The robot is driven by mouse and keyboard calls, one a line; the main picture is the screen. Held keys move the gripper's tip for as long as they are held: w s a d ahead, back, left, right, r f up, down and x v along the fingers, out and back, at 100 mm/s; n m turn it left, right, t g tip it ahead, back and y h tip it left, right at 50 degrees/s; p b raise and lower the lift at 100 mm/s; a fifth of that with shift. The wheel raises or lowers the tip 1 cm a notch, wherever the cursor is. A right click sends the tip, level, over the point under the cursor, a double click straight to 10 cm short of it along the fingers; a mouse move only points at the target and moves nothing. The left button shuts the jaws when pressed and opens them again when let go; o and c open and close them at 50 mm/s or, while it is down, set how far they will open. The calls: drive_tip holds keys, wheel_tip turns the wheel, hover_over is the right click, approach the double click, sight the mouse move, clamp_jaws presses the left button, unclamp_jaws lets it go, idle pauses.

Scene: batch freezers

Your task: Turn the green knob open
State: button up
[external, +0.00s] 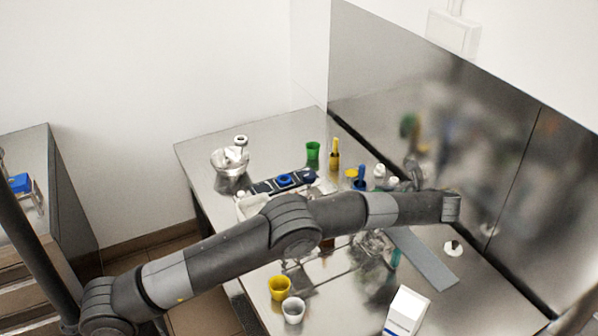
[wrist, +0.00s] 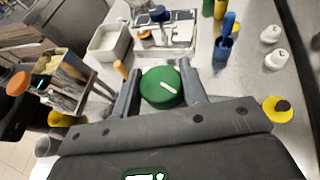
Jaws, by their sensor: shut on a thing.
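The green knob (wrist: 162,88) is round, with a white line mark across its top. It shows in the wrist view between the two grey fingers of my gripper (wrist: 161,92). The fingers sit on its left and right sides, and my gripper is shut on it. The white mark slants, rising toward the right. In the external view my arm reaches over the steel table and hides the knob. What the knob is mounted on is hidden beneath my gripper.
A white tray (wrist: 108,43) and a scale-like device (wrist: 166,36) stand beyond the knob. A blue scoop (wrist: 224,45) and white bottles (wrist: 276,60) are to the right. A yellow cup (external: 279,287) and a white cup (external: 293,309) stand near the table's front. A steel wall backs the table.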

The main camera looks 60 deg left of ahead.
drive_tip(key=shift+n+g, duration=0.6)
drive_tip(key=shift+g, duration=0.1)
drive_tip(key=o, duration=1)
drive_tip(key=shift+c, duration=0.2)
drive_tip(key=shift+r, duration=0.1)
drive_tip(key=shift+r, duration=0.4)
wheel_tip(320, 180, up, 3)
drive_tip(key=s+d+r, duration=0.5)
drive_tip(key=d+r, duration=0.2)
drive_tip(key=d, duration=0.3)
drive_tip(key=shift+d, duration=0.25)
drive_tip(key=shift+s, duration=0.1)
